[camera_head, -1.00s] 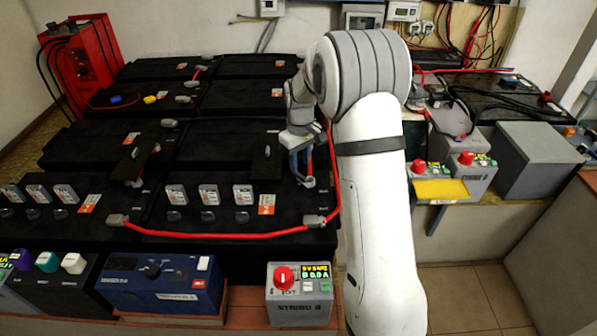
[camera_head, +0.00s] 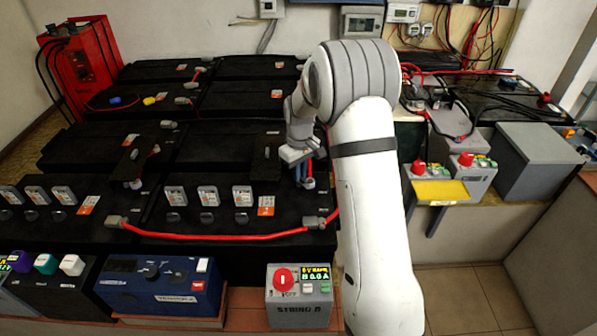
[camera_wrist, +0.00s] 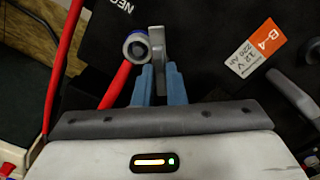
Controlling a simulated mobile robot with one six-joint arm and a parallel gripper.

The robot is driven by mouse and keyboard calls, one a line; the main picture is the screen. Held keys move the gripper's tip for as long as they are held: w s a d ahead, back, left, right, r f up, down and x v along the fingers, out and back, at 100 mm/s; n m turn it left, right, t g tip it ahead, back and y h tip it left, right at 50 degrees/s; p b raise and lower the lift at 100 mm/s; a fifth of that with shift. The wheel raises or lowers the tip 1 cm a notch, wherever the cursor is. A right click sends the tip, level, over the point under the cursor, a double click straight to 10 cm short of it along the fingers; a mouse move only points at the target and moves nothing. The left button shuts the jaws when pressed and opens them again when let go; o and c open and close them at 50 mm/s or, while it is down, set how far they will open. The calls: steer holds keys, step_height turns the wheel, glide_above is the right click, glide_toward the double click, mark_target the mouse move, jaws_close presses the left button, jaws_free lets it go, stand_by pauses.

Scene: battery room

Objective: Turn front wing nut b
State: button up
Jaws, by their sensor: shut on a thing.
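My gripper (camera_wrist: 159,84), with two blue fingers, is shut on a grey upright wing (camera_wrist: 158,46), which looks like the wing nut. The wing stands between the fingertips, beside a round terminal end with a blue and white ring (camera_wrist: 135,45). The black battery "NEG" side and an orange "B-4 12 V 220 Ah" label (camera_wrist: 255,47) lie around it. In the head view my gripper (camera_head: 304,182) points down at the right end of the front battery row (camera_head: 225,190). The nut's base is hidden by the fingers there.
Red cables (camera_wrist: 63,75) run close to the fingers on the left, one passing beside them. A grey handle-like part (camera_wrist: 292,95) lies to the right. A red cable (camera_head: 220,236) crosses the front batteries. A grey box with a red knob (camera_head: 298,296) stands in front.

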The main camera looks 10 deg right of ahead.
steer(key=shift+n, duration=0.3)
jaws_close()
steer(key=n, duration=0.4)
steer(key=shift+r+n+p, duration=0.1)
steer(key=shift+n+p, duration=0.2)
steer(key=shift+p, duration=0.05)
steer(key=n, duration=0.4)
steer(key=shift+n, duration=0.4)
steer(key=o, duration=0.7)
jaws_free()
step_height(320, 180, up, 7)
steer(key=shift+r+p, duration=0.15)
steer(key=shift+p, duration=0.35)
steer(key=shift+r, duration=0.2)
